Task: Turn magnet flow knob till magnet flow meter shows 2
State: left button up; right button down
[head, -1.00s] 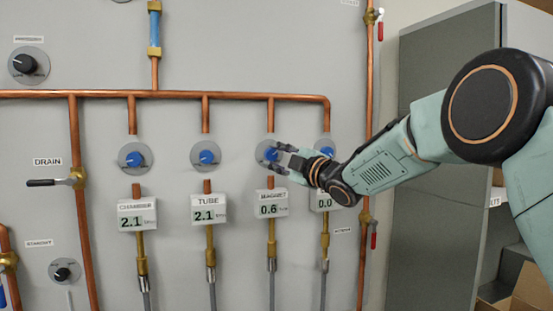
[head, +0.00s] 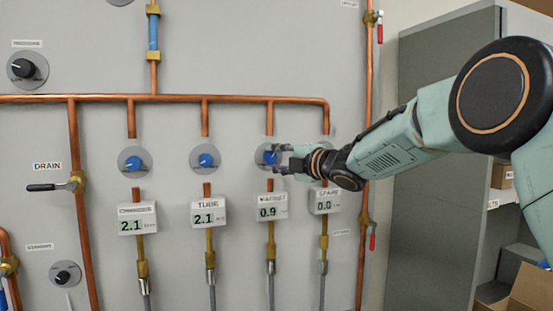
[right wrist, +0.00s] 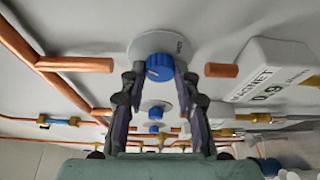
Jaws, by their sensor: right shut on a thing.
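The magnet flow knob (head: 270,156) is blue on a round grey plate, third from the left in a row of blue knobs. In the right wrist view the knob (right wrist: 159,67) sits between my fingertips. The magnet flow meter (head: 273,206) below it reads 0.9; it also shows in the right wrist view (right wrist: 266,72). My right gripper (head: 277,160) comes from the right and is shut on the knob, hiding part of it. My left gripper is not in view.
The chamber meter (head: 137,218) and tube meter (head: 208,213) both read 2.1, under their own blue knobs. The spare meter (head: 325,200) reads 0.0; my arm covers its knob. A copper pipe (head: 200,99) runs above the row. A grey cabinet (head: 440,210) stands at right.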

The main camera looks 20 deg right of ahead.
jog(key=c, duration=1)
grip_release()
jog(key=shift+s+d, duration=0.1)
jog(key=shift+s, duration=0.1)
jog(key=shift+v, duration=5.8)
